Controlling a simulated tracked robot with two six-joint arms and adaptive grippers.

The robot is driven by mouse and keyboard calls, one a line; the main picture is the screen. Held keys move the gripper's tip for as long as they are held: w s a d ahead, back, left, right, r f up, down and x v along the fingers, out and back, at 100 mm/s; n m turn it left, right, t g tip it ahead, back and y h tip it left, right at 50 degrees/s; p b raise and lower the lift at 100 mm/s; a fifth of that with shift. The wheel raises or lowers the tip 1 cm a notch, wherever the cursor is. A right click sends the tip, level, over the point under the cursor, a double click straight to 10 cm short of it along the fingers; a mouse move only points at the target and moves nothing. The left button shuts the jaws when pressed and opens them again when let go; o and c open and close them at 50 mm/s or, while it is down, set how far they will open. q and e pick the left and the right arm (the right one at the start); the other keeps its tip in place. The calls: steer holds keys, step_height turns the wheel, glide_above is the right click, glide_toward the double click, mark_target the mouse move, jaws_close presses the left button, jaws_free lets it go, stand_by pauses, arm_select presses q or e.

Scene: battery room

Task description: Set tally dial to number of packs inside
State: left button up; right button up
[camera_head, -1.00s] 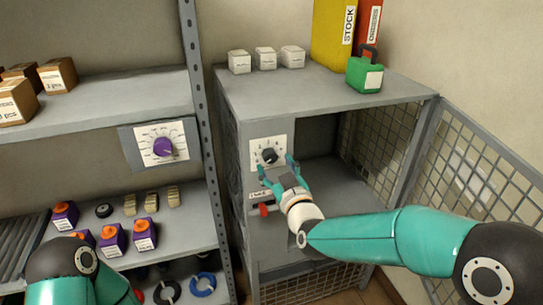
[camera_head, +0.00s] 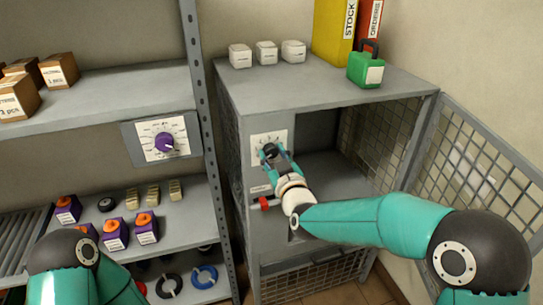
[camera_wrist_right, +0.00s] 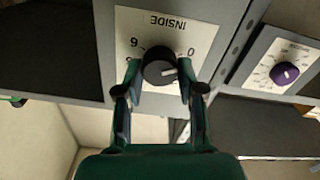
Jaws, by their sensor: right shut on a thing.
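The tally dial is a black knob (camera_wrist_right: 159,67) on a white plate marked INSIDE (camera_wrist_right: 170,22), upside down in the right wrist view. Its white mark points to the right and slightly down in that view; the numbers 0 and 6 show near it. My right gripper (camera_wrist_right: 158,85) is shut on the knob, one finger on each side. In the head view the right gripper (camera_head: 272,155) covers part of the dial plate (camera_head: 258,139) on the cabinet front (camera_head: 245,180). The cabinet's visible inside looks empty; part is hidden. My left arm shows at bottom left, its gripper out of view.
Three white packs (camera_head: 266,52), a green case (camera_head: 366,66) and binders (camera_head: 334,35) stand on the cabinet top. The mesh door (camera_head: 480,180) is open to the right. A purple dial (camera_head: 165,142) is on the left shelf rack. A red handle (camera_head: 265,203) sits below my gripper.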

steer(key=shift+s+a, duration=0.1)
steer(key=shift+f+b, duration=0.2)
steer(key=shift+b, duration=0.55)
steer(key=m+b, duration=0.5)
steer(key=b, duration=0.2)
steer(key=shift+f, duration=0.15)
steer(key=shift+d+m+b, duration=0.2)
steer(key=shift+m+b, duration=1.15)
steer(key=shift+m, duration=0.05)
steer(key=shift+r, duration=0.2)
steer(key=o, duration=1.2)
steer(key=shift+r, duration=0.1)
steer(key=shift+c, duration=0.2)
